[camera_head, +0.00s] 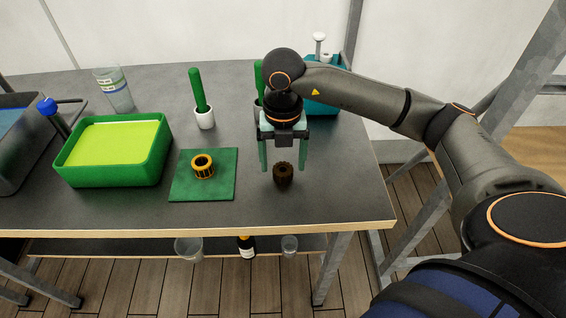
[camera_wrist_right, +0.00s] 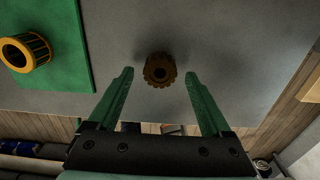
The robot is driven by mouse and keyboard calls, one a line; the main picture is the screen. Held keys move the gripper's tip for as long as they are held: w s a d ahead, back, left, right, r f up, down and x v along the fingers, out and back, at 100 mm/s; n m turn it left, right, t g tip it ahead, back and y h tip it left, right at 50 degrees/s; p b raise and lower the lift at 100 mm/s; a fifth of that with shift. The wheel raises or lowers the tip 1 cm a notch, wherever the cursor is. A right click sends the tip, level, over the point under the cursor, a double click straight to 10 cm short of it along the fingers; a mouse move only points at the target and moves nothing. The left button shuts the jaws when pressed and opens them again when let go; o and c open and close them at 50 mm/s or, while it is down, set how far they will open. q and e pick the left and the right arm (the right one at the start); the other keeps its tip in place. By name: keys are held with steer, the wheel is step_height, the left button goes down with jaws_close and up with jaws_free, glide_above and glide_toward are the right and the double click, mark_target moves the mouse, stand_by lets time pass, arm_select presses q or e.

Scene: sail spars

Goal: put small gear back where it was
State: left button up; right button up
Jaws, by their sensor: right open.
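A small dark brown gear (camera_head: 283,174) stands on the grey table near its front edge. It also shows in the right wrist view (camera_wrist_right: 160,69), just beyond and between the fingertips. My right gripper (camera_head: 283,167) is open, pointing down, with its green fingers on either side of the gear in the head view. The fingers hold nothing in the right wrist view (camera_wrist_right: 158,82). A yellow-orange gear or ring (camera_head: 203,166) with a dark toothed side sits on a green square mat (camera_head: 219,189) to the left. Which gear the task means I cannot tell. My left gripper is out of view.
A green tray (camera_head: 160,165) with a lime-coloured inside stands left of the mat. A white cup with a green rod (camera_head: 204,118), a clear beaker (camera_head: 117,95) and a teal bin (camera_head: 322,106) stand farther back. Bare table lies between mat and brown gear.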

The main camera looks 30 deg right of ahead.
step_height(320, 180, up, 11)
steer(key=shift+p, duration=0.35)
steer(key=shift+s+f, duration=0.1)
steer(key=shift+f, duration=0.05)
stand_by(0.3)
